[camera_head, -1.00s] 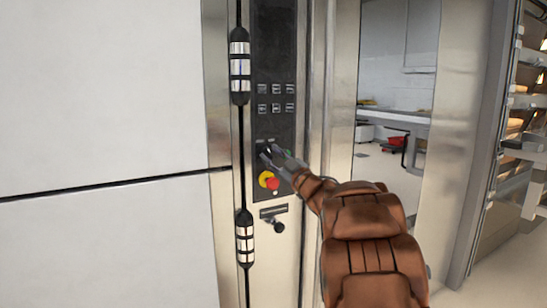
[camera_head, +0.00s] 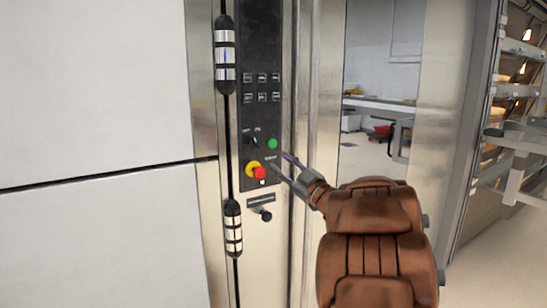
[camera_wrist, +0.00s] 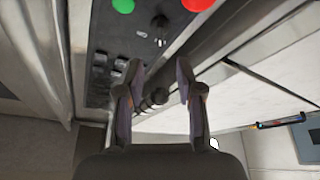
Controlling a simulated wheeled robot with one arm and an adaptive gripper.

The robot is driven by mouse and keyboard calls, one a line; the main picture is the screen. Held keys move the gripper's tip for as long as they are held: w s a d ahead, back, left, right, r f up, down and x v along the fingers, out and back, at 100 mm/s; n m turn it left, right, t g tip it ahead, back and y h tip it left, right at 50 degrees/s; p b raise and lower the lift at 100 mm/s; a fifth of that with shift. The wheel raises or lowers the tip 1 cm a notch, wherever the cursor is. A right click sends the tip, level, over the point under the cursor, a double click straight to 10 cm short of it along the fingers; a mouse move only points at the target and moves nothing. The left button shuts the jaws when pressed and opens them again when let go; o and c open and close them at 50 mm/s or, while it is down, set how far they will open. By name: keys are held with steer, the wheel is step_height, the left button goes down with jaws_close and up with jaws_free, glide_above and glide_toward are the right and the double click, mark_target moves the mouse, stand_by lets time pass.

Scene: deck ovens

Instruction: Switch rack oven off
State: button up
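The rack oven's dark control panel (camera_head: 260,60) stands upright in the head view. Its lower part carries a black rotary switch (camera_head: 251,137), a green button (camera_head: 272,143) and a red stop button (camera_head: 260,172) on a yellow base. The switch's setting is too small to read. My gripper (camera_head: 281,165) is just right of these controls, its two slim fingers apart. In the wrist view my gripper (camera_wrist: 161,70) is open with no control between its fingertips.
Several small rectangular buttons (camera_head: 262,87) sit higher on the panel. A black knob (camera_head: 265,215) is below the stop button. A black and silver vertical fitting (camera_head: 225,50) runs left of the panel. A rack with shelves (camera_head: 510,140) stands at the right.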

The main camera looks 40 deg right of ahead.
steer(key=shift+v, duration=0.8)
